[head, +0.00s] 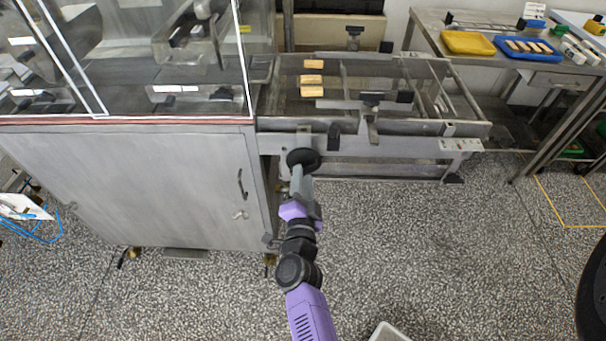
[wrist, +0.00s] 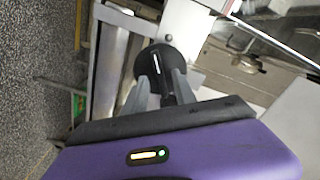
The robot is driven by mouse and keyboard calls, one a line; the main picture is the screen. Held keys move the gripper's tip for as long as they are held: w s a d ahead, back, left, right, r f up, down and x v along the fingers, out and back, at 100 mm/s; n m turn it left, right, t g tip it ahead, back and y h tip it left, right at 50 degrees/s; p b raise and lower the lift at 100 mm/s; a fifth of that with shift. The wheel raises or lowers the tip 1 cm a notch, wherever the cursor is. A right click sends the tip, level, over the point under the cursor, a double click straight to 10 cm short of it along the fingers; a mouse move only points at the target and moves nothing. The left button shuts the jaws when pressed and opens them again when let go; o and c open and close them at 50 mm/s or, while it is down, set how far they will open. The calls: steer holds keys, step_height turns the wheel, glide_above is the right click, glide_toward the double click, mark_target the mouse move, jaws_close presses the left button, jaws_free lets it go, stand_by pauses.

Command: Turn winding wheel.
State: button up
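The winding wheel (head: 303,159) is a round black disc on the front of the conveyor frame, just right of the steel cabinet. In the wrist view the wheel (wrist: 157,66) shows face-on with a short white mark. My gripper (head: 300,172) is at the lower part of the wheel in the head view. In the wrist view the two grey fingers of my gripper (wrist: 162,80) stand apart, their tips overlapping the wheel's lower part, with dark material between them. I cannot tell whether they press on it, and the tips' contact is hidden.
The steel cabinet (head: 150,185) with a glass housing stands to the left. Several wafer-like bars (head: 312,80) lie on the conveyor (head: 425,128). A side table at the right back holds a yellow tray (head: 467,43) and a blue tray (head: 528,48). The speckled floor in front is mostly clear.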

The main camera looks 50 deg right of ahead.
steer(key=shift+b+v, duration=0.4)
steer(key=shift+v, duration=2.5)
steer(key=s+a+r+n+t+y, duration=0.1)
steer(key=s+a+r+n+y, duration=0.1)
steer(key=s+a+n+y, duration=0.2)
steer(key=s+a+r+n+t+y, duration=0.1)
steer(key=s+a+r+n+y, duration=0.2)
steer(key=s+n, duration=0.7)
steer(key=s+a+r+n+t+y, duration=0.1)
steer(key=s+a+r+n+y, duration=0.2)
steer(key=s+a+n+y, duration=0.4)
steer(key=s, duration=0.3)
steer(key=shift+s+a+n+t, duration=0.3)
steer(key=shift+s+n+t, duration=0.1)
steer(key=shift+r, duration=0.1)
